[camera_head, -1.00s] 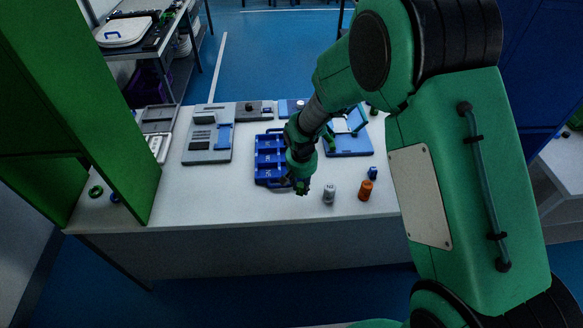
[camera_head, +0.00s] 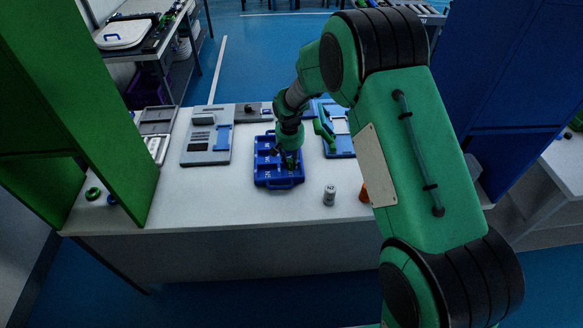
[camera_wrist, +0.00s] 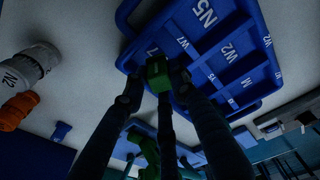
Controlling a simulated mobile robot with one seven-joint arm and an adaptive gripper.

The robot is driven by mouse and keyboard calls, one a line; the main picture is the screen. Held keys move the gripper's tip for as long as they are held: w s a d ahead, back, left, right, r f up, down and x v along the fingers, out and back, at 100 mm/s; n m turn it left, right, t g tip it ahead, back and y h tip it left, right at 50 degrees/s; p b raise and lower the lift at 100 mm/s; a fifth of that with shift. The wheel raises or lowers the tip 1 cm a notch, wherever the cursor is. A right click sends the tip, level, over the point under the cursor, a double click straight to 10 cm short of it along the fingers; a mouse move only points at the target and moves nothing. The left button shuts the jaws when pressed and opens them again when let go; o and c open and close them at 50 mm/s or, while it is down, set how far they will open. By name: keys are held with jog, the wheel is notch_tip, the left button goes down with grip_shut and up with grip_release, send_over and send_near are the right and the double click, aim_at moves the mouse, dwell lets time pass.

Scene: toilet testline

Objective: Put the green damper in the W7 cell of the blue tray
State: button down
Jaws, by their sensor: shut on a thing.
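The blue tray (camera_head: 260,178) lies on the white table; it also shows in the wrist view (camera_wrist: 262,18) with white lettering such as N5. A small label near its middle looks like W7, and another near the damper ends in 7, partly hidden. My gripper (camera_head: 290,164) is over the right part of the tray in the head view. In the wrist view my gripper (camera_wrist: 158,82) is shut on the green damper (camera_wrist: 158,70), at the tray's near edge in that picture. I cannot tell whether the damper touches the tray.
A grey-white cylinder (camera_head: 329,195) stands right of the tray, with an orange cylinder (camera_head: 364,192) partly behind my arm. A grey fixture (camera_head: 207,140) lies left of the tray and a blue fixture (camera_head: 340,145) right of it. A green panel (camera_head: 110,130) rises at left.

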aim_at(292, 167)
jog(key=shift+f, duration=0.1)
jog(key=shift+f+b, duration=0.5)
jog(key=shift+f, duration=1.15)
jog(key=shift+f, duration=0.2)
jog(key=c, duration=1.7)
grip_release()
jog(key=shift+r, duration=0.15)
jog(key=r+p, duration=0.1)
jog(key=r, duration=0.3)
jog(key=s+r, duration=0.1)
jog(key=r, duration=0.3)
jog(key=r+p, duration=0.1)
jog(key=r, duration=0.3)
jog(key=shift+s+a+p, duration=0.2)
jog(key=shift+a+p, duration=0.05)
jog(key=shift+p, duration=0.05)
